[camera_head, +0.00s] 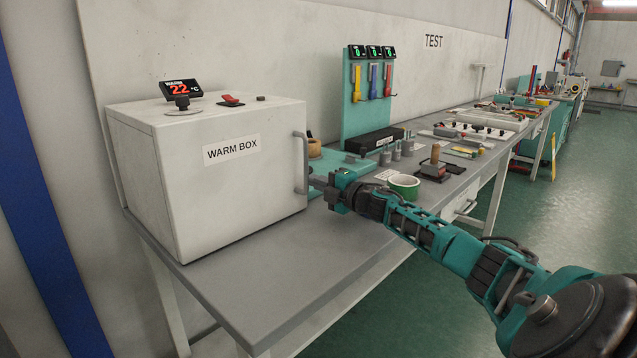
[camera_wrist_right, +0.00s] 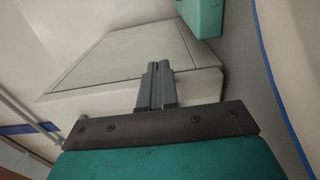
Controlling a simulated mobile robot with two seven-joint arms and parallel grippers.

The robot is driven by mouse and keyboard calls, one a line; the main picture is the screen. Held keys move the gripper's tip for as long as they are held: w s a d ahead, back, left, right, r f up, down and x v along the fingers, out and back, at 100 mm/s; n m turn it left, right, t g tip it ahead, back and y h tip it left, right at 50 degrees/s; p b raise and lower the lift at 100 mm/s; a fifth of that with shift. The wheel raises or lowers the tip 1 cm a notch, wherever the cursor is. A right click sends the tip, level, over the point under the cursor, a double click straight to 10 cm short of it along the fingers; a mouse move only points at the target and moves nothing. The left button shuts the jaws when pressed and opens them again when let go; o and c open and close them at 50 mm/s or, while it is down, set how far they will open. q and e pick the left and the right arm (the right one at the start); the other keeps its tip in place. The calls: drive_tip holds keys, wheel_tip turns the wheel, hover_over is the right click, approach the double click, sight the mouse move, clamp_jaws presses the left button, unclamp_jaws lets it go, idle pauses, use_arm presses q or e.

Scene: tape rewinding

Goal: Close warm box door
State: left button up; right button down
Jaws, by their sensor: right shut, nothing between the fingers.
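The white warm box (camera_head: 230,153) stands at the near end of the grey bench, its labelled side facing me. A grey bar handle (camera_head: 304,165) is at its right edge. My right gripper (camera_head: 318,183) is just right of the handle, at the box's right end. In the right wrist view, its fingers (camera_wrist_right: 156,83) are together and empty, in front of a pale panel (camera_wrist_right: 125,60) with a seam line. Contact with it is unclear. My left gripper is not in view.
A temperature display (camera_head: 181,88) and a red switch (camera_head: 230,100) are on top of the box. Right of it are a green tape roll (camera_head: 404,185), small grey weights and a teal tool stand (camera_head: 364,98). The bench front (camera_head: 262,300) is clear.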

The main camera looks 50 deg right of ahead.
idle(0.3)
use_arm(q)
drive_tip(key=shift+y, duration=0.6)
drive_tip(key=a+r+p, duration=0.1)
drive_tip(key=p, duration=0.1)
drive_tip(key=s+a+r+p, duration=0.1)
drive_tip(key=p, duration=0.2)
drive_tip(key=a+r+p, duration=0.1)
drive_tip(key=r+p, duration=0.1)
drive_tip(key=p, duration=0.1)
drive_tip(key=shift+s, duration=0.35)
use_arm(e)
wheel_tip(320, 180, up, 20)
